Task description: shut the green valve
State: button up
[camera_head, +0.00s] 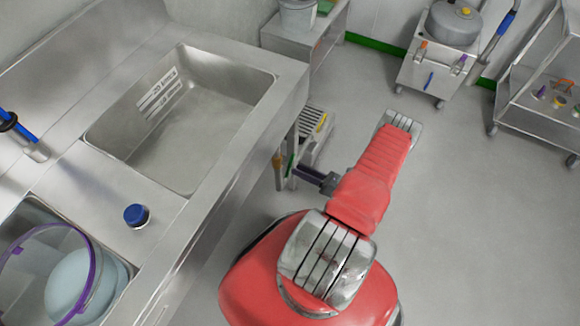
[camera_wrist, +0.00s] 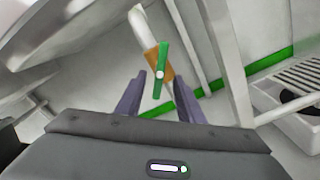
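The green valve handle (camera_wrist: 160,70) is a flat bar with a pale round hub, on an orange-brown body (camera_wrist: 152,60) around a white pipe (camera_wrist: 140,22). In the wrist view the bar stands nearly upright, at a slant to the pipe. My gripper (camera_wrist: 159,82) is open, its two purple-grey fingers on either side of the handle's lower part with gaps visible. I cannot tell whether the fingertips reach its depth. In the head view the valve handle (camera_head: 290,166) is a small green sliver by the sink's edge, at the tips of my gripper (camera_head: 299,170).
A steel sink bench (camera_head: 215,170) fills the left, with a blue knob (camera_head: 136,214) on top. A slatted grey unit (camera_head: 314,130) stands behind my gripper. A wheeled vessel cart (camera_head: 435,72) and a steel trolley (camera_head: 535,95) are at the back right. The floor at right is clear.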

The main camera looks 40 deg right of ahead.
aim_at(290, 166)
jog(key=shift+x, duration=2.6)
jog(key=shift+c, duration=0.2)
